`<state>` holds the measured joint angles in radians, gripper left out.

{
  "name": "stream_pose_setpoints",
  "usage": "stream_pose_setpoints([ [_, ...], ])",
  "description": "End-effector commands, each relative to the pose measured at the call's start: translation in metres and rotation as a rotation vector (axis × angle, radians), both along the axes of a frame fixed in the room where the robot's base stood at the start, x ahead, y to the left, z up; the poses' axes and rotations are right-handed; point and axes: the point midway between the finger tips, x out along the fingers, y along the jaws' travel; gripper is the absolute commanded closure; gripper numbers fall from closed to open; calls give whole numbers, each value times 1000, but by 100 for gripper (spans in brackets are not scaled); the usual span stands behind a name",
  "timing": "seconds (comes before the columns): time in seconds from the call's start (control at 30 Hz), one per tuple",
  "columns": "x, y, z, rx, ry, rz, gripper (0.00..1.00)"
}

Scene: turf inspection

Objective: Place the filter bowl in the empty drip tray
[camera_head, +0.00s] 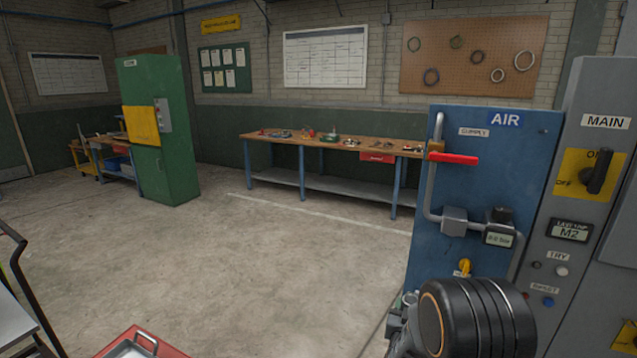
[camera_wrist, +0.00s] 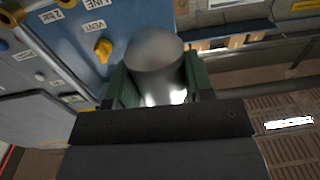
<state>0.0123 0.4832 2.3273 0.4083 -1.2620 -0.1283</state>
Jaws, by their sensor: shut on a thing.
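The filter bowl (camera_wrist: 153,52), a smooth grey metal cylinder, sits between the green fingers of my gripper (camera_wrist: 155,84) in the wrist view. The fingers are shut on its two sides. The bowl is close to the blue air panel (camera_wrist: 72,38); whether it touches anything there I cannot tell. In the head view my black arm hides most of this spot. A pale metal tray (camera_head: 133,347) lies on a red surface at the bottom edge of the head view. Only its far part shows, so I cannot tell whether it is the drip tray or empty.
The air panel (camera_head: 490,180) has a red-handled valve (camera_head: 454,158) and a yellow knob (camera_head: 465,266). A grey main switch cabinet (camera_head: 600,95) stands beside it. A workbench (camera_head: 345,145) and green cabinet (camera_head: 160,150) stand behind. The floor between is clear.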

Motion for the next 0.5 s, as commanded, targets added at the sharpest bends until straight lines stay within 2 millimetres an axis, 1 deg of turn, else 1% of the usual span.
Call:
stream_pose_setpoints([
  [0.03,-6,13,-23,0,14,79,79],
  [0.07,-9,21,-34,2,14,130,79],
  [0.1,-14,32,-49,2,14,195,79],
  [0.2,-29,53,-79,5,9,311,79],
  [0.3,-41,65,-100,5,5,376,79],
  [0.4,-50,70,-115,3,2,398,79],
  [0.5,-54,71,-124,2,-1,400,79],
])
